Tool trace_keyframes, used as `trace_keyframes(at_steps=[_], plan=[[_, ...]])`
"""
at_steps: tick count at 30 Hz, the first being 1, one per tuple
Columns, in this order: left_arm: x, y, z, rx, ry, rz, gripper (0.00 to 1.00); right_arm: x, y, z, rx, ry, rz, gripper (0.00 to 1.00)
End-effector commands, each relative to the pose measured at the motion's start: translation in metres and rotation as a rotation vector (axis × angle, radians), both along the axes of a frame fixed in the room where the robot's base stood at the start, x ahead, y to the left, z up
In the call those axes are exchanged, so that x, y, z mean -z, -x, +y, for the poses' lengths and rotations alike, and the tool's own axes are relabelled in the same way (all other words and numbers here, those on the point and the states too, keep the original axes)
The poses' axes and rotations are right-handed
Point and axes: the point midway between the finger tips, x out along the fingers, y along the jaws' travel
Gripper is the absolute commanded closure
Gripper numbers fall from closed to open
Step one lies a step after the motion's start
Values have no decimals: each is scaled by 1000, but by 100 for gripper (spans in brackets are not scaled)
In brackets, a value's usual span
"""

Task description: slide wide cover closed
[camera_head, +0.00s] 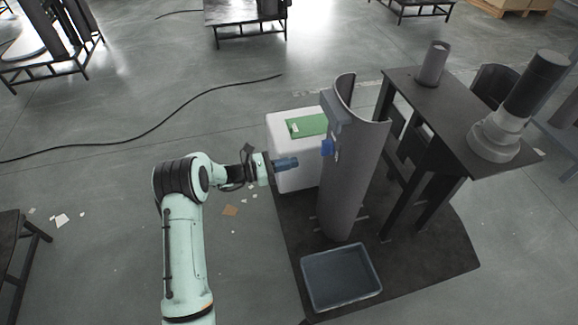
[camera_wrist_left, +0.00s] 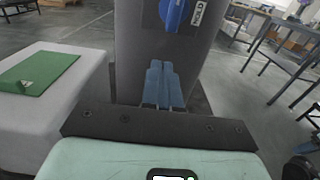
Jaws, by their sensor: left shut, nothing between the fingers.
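The wide cover appears to be the tall grey curved panel (camera_head: 350,185) standing upright on a dark base plate. It carries a blue part (camera_head: 327,147) high on its left side. In the left wrist view the grey panel (camera_wrist_left: 135,50) fills the upper middle, with the blue part (camera_wrist_left: 174,12) at the top edge beside a printed label. My left gripper (camera_head: 295,162) is shut and empty, to the left of the panel and a little below the blue part. Its blue fingers (camera_wrist_left: 163,85) point at the panel; I cannot tell whether they touch it. My right gripper is not in view.
A white block (camera_head: 290,178) with a green board (camera_head: 307,126) on top stands just behind my left gripper. A grey bin (camera_head: 340,278) lies in front of the panel. A dark table (camera_head: 448,115) with cylindrical parts stands to the right. Floor on the left is mostly open.

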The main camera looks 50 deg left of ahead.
Motion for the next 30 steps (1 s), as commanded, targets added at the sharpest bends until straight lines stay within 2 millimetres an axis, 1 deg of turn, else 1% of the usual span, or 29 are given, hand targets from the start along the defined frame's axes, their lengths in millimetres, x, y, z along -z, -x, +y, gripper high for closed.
trace_keyframes(at_steps=[1,3,9,13,15,21,30], plan=[[2,-11,-7,4,1,-2,100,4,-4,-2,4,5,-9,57],[2,-25,-14,4,0,-1,100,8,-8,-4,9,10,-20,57],[2,-61,-33,4,0,0,100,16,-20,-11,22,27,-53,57],[2,-78,-41,2,-1,0,100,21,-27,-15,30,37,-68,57],[2,-84,-44,1,-1,2,100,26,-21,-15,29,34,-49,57],[1,-91,-48,1,-1,2,100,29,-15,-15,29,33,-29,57],[1,-91,-48,1,-1,3,100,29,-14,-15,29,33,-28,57]])
